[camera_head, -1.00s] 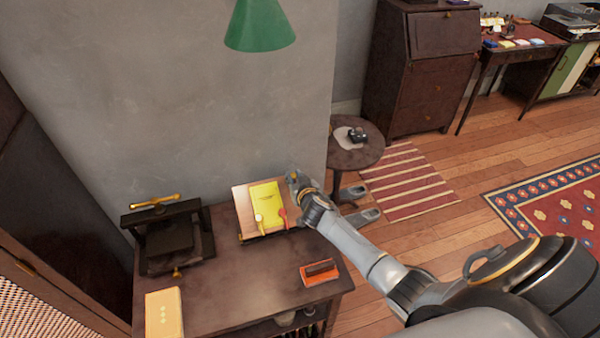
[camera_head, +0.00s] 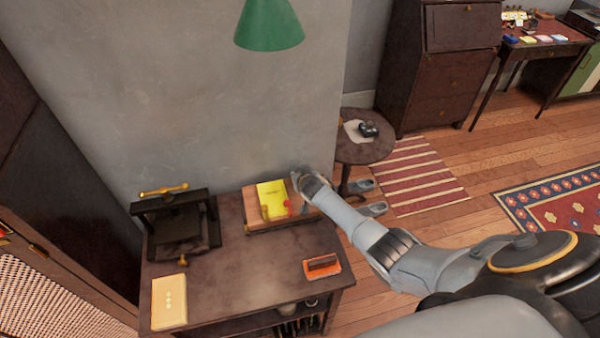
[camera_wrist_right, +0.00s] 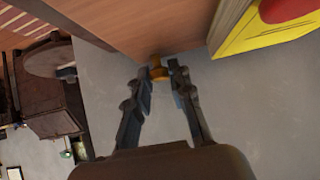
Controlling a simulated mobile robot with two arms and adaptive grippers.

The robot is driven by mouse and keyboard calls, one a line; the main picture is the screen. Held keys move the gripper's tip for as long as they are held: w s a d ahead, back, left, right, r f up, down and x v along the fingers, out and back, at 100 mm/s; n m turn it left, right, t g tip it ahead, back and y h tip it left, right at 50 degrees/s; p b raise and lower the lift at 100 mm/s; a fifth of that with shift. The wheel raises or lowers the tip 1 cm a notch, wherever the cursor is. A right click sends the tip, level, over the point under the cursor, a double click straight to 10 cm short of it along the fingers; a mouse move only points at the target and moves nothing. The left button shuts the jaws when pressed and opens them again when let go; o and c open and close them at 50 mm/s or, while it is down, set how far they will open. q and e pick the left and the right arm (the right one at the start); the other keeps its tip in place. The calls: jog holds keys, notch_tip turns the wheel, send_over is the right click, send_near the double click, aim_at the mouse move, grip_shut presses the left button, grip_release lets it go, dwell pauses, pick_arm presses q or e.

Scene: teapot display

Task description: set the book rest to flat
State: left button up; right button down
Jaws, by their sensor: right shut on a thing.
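The book rest (camera_head: 250,203) is a wooden board on the dark desk, against the grey wall, and looks low and leaning back. A yellow book (camera_head: 271,196) lies on it, with a red piece at its lower right. In the right wrist view the board (camera_wrist_right: 140,25) and the yellow book (camera_wrist_right: 265,32) fill the top. My right gripper (camera_head: 298,178) is at the board's upper right side. In the wrist view its fingers (camera_wrist_right: 160,70) are shut on a small brass knob (camera_wrist_right: 155,62) at the board's edge. My left gripper is not in view.
A black press (camera_head: 175,222) with a brass handle stands on the desk's left. A cream book (camera_head: 169,302) lies at its front left, and an orange-red item (camera_head: 322,267) at its front right. A round side table (camera_head: 362,148) stands behind my right arm.

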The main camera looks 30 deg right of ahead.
jog(key=shift+w+d+r, duration=0.1)
jog(key=shift+w+r, duration=0.15)
jog(key=shift+w, duration=0.2)
jog(key=c, duration=1.4)
grip_release()
jog(key=shift+o, duration=1)
jog(key=shift+f, duration=0.3)
jog(key=shift+s, duration=0.1)
jog(key=shift+v, duration=0.8)
jog(key=v, duration=1)
jog(key=shift+r, duration=0.2)
